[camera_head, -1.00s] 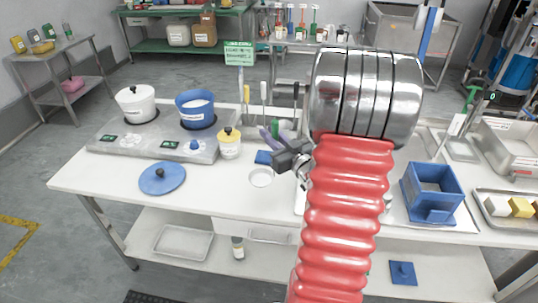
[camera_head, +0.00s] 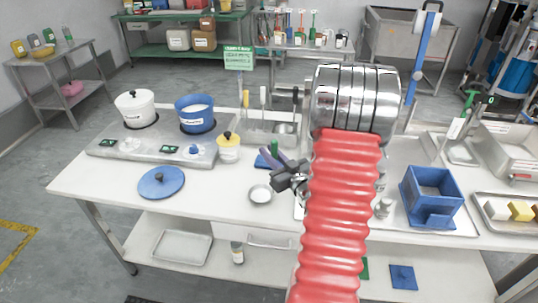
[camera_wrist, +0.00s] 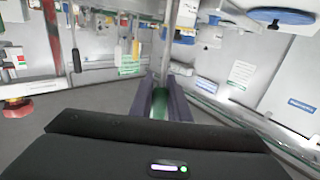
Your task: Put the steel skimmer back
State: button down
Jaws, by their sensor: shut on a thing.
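The skimmer's head cannot be made out for certain.
A small white bowl (camera_head: 260,194) lies in front of the gripper. A yellow-lidded jar (camera_head: 228,152) and the hob with a blue pot (camera_head: 195,115) stand to the left. A blue lid (camera_head: 161,182) lies front left. A blue box (camera_head: 430,197) stands right, beyond my arm.

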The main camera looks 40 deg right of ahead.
jog(key=shift+f, duration=0.25)
jog(key=c, duration=1.7)
grip_release()
jog(key=shift+o, duration=0.2)
jog(key=shift+r, duration=0.1)
